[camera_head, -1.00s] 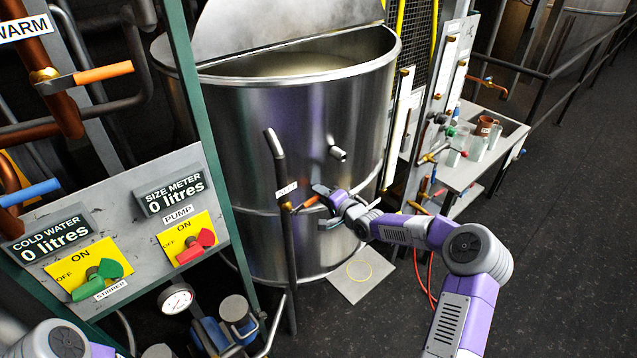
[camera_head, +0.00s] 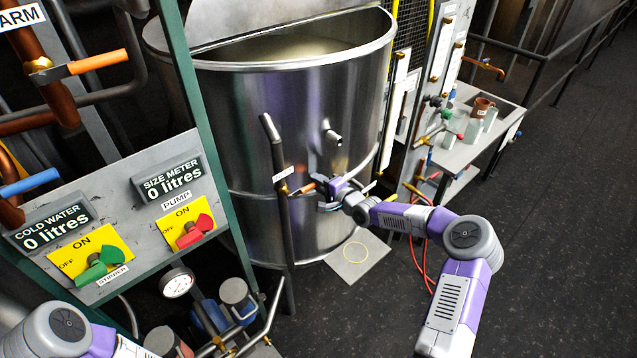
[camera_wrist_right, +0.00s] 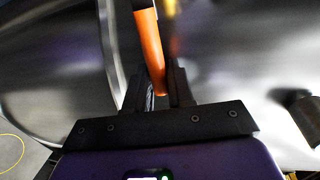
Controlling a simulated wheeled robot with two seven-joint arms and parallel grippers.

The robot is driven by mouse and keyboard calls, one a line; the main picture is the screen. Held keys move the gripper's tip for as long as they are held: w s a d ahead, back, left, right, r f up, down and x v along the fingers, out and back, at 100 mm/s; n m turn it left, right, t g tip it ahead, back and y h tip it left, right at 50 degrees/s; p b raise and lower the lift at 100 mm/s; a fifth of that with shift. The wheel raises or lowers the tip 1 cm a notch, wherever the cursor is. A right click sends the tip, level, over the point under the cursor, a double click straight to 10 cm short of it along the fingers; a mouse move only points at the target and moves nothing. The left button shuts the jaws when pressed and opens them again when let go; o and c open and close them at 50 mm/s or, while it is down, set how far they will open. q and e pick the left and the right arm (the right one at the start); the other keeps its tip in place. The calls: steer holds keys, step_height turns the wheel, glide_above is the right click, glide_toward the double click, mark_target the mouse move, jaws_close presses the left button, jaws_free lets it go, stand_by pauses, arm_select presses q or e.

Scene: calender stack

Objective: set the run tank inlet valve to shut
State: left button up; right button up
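The valve with an orange lever handle (camera_head: 306,187) sits on a dark upright pipe (camera_head: 283,205) in front of the big steel tank (camera_head: 230,110). A small white label, too small to read, is fixed just above it. The lever points right and slightly up from the pipe. My right gripper (camera_head: 328,194) is at the lever's free end. In the right wrist view the orange handle (camera_wrist_right: 150,45) runs down between the two dark fingers (camera_wrist_right: 160,90), which close in tightly on both sides of its tip. My left gripper is out of view; only part of my left arm shows at bottom left.
A control panel (camera_head: 120,215) with red and green switches and two meters reading 0 litres stands at left. Another orange lever (camera_head: 97,62) and a blue lever (camera_head: 30,184) are there. A side table (camera_head: 470,160) holds small vessels. Dark floor is clear at right.

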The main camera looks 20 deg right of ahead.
steer(key=shift+o, duration=1.4)
steer(key=shift+f, duration=0.1)
steer(key=v, duration=0.7)
steer(key=shift+s, duration=0.25)
